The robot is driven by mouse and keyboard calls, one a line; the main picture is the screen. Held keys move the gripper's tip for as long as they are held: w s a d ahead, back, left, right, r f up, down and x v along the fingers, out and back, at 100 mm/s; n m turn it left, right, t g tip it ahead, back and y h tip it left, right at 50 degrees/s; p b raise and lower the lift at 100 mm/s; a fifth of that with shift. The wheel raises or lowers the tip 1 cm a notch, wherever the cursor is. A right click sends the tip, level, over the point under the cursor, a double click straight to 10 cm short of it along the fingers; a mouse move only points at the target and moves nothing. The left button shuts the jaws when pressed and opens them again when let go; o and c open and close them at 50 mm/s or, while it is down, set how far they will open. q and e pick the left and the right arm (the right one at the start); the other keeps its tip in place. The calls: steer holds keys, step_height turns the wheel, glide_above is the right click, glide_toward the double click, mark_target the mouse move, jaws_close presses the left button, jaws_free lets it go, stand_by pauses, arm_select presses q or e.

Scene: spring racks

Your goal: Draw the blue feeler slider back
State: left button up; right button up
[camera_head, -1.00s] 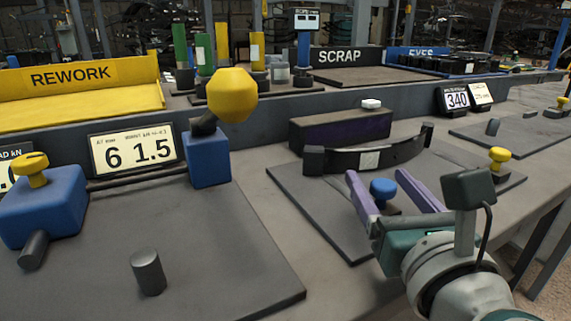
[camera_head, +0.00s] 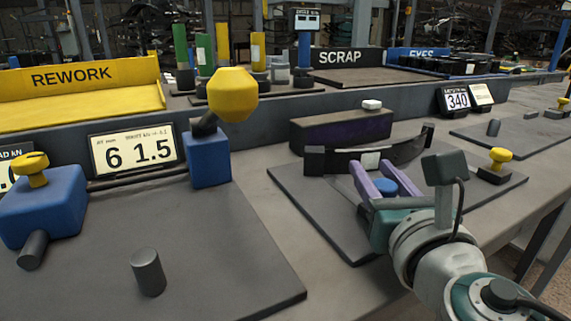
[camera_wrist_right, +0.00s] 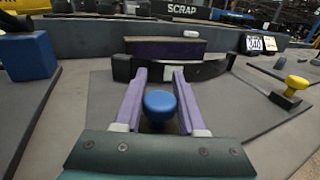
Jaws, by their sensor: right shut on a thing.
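The blue feeler slider (camera_head: 384,187) shows as a round blue knob low on the dark plate, in front of a curved black leaf spring (camera_head: 345,162). My right gripper (camera_head: 373,167) has its two purple fingers closed in on either side of the knob, and its tips point toward the spring. The right wrist view shows the blue knob (camera_wrist_right: 160,104) between the fingers; its lower part is hidden by the gripper body. A small pale block (camera_head: 371,160) sits at the middle of the spring. My left gripper is not in view.
A yellow knob (camera_head: 501,156) stands on the plate to the right. A dark purple-faced block (camera_head: 340,130) stands behind the spring. To the left are a blue block with a large yellow knob (camera_head: 231,95) and a display card (camera_head: 136,150) reading 6 and 1.5.

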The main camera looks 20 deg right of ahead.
jaws_close()
stand_by(0.8)
